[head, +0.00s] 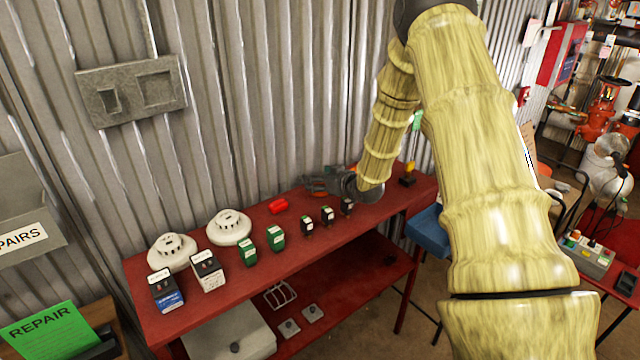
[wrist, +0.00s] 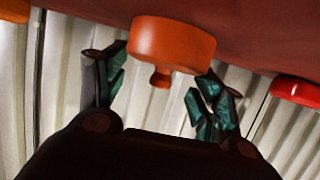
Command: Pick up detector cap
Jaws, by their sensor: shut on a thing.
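An orange cap (wrist: 170,44), which I take for the detector cap, is round with a small knob and sits between my fingertips in the wrist view. My gripper (wrist: 160,75) is shut on it, with a teal-padded finger on each side. In the head view my gripper (head: 326,184) is low over the back of the red bench (head: 190,305), near the corrugated wall. The cap is mostly hidden by the gripper there. I cannot tell whether it touches the bench top.
A red cap (head: 278,206) lies left of my gripper; it also shows in the wrist view (wrist: 298,92). White round detectors (head: 229,227), green boxes (head: 276,237) and small dark devices (head: 327,214) stand along the bench. A yellow-topped device (head: 408,174) stands at its right end.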

